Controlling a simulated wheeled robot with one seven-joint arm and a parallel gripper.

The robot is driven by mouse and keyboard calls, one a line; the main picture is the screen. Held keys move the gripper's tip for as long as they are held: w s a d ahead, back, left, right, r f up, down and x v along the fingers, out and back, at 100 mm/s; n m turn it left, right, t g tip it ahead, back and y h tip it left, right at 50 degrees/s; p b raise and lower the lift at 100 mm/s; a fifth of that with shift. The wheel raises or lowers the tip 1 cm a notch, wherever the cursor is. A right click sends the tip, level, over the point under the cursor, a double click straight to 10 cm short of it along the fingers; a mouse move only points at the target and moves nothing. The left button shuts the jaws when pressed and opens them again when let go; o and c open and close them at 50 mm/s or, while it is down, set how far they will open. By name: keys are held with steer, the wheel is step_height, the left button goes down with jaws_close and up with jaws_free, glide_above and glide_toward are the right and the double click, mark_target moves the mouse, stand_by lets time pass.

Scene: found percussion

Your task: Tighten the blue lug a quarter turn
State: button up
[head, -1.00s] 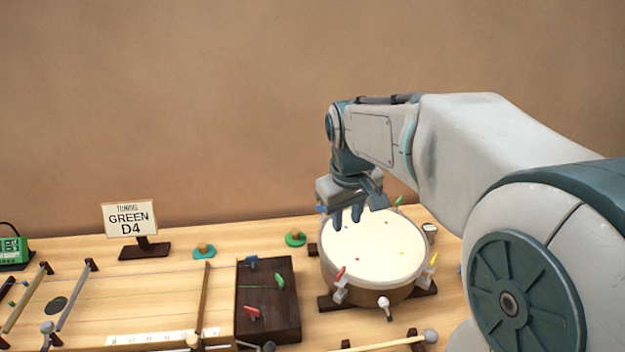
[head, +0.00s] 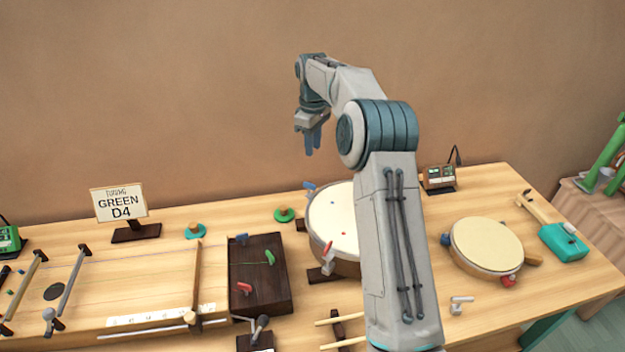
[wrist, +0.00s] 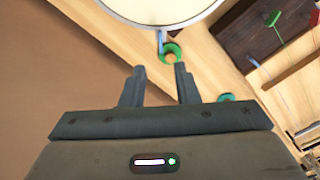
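The drum (head: 330,212) has a pale round head, partly hidden behind my arm in the head view; its edge shows at the top of the wrist view (wrist: 160,8). The blue lug (head: 309,186) sticks up at the drum's back left rim; in the wrist view it is a thin blue-grey piece (wrist: 161,42) at the rim. My gripper (head: 314,150) hangs with fingers down, in the air above the blue lug in the picture and apart from it. In the wrist view the two fingers (wrist: 159,68) are spread with nothing between them.
A red-handled lug (head: 328,256) is at the drum's front left. A dark box with coloured pegs (head: 260,285) and the "GREEN D4" sign (head: 120,203) are further left. A smaller drum (head: 487,243) stands right.

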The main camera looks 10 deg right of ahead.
mark_target(309, 186)
step_height(309, 186, down, 14)
steer(key=shift+r+p, duration=0.25)
steer(key=shift+p, duration=0.65)
steer(key=shift+c, duration=0.3)
jaws_close()
